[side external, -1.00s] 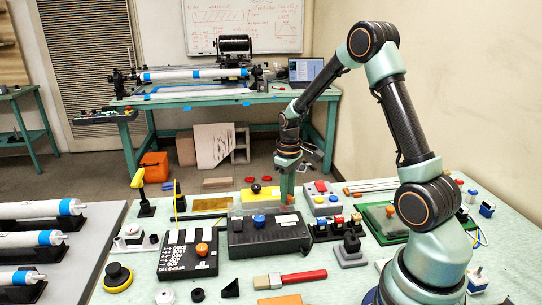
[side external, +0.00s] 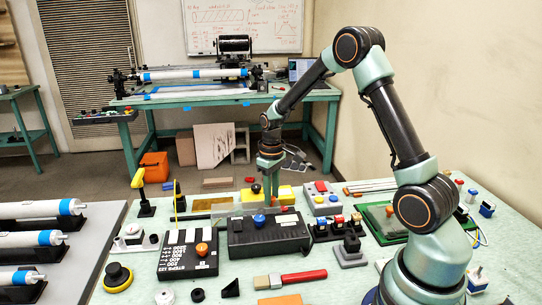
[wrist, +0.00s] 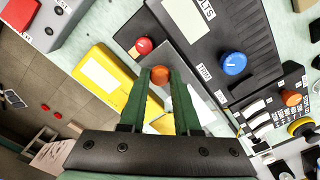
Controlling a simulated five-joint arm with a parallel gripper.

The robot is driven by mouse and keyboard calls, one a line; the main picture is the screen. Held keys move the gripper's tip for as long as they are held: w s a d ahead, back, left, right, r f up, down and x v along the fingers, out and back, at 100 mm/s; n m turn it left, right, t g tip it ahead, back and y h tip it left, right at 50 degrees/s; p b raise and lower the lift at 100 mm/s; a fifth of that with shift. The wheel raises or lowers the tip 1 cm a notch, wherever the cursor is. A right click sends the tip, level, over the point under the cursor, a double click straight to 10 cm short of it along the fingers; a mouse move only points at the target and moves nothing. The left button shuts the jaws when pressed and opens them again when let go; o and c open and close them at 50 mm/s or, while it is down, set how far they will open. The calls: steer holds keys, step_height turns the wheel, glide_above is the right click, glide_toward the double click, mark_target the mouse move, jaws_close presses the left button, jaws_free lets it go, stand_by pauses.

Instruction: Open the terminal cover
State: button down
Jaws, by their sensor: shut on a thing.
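My gripper (side external: 271,192) is behind the black terminal box (side external: 265,237), pointing down. In the wrist view its green fingers (wrist: 160,80) are closed on an orange knob (wrist: 160,75). The fingers hide part of the area under the knob, so I cannot tell how far the plate is tilted.
A yellow box (wrist: 97,78) lies close beside my fingers. A red button (wrist: 143,46) is near the fingertips. A grey box with a red top (side external: 320,198) and a stepped black-and-white block (side external: 187,255) flank the black box. The floor is beyond the bench edge.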

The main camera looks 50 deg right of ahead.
steer(key=w+a, duration=1)
steer(key=shift+w+a+r, duration=0.1)
steer(key=shift+a, duration=0.05)
steer(key=shift+w, duration=0.1)
steer(key=c, duration=0.6)
jaws_free()
step_height(320, 180, up, 12)
